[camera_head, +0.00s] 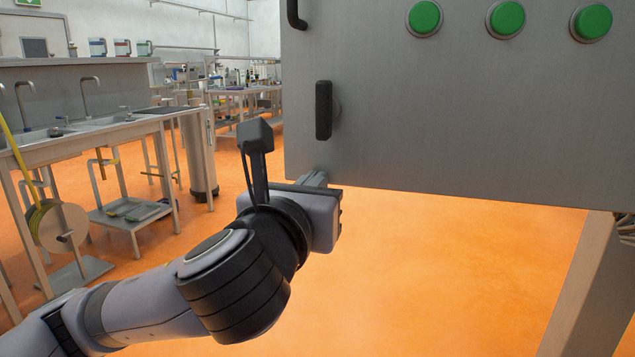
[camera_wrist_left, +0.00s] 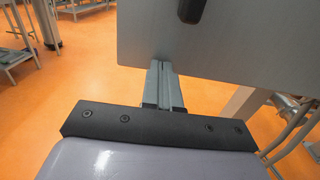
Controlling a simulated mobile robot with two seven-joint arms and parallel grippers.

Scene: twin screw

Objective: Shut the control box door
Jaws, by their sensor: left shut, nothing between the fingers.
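The control box door (camera_head: 450,120) is a grey metal panel filling the upper right of the head view. It carries a black handle (camera_head: 323,110) near its left edge and green buttons (camera_head: 505,18) along the top. My left gripper (camera_head: 316,179) is shut and empty at the door's lower left corner. In the left wrist view its fingers (camera_wrist_left: 161,75) point at the lower edge of the door (camera_wrist_left: 240,45), and the tips meet or overlap that edge; I cannot tell if they touch. The handle (camera_wrist_left: 191,10) shows above them. My right gripper is not in view.
A grey support post (camera_head: 590,285) stands below the door at the right, with cables (camera_head: 626,228) beside it. A steel sink bench (camera_head: 95,135) and a hose reel (camera_head: 62,228) stand at the left. Orange floor below the door is clear.

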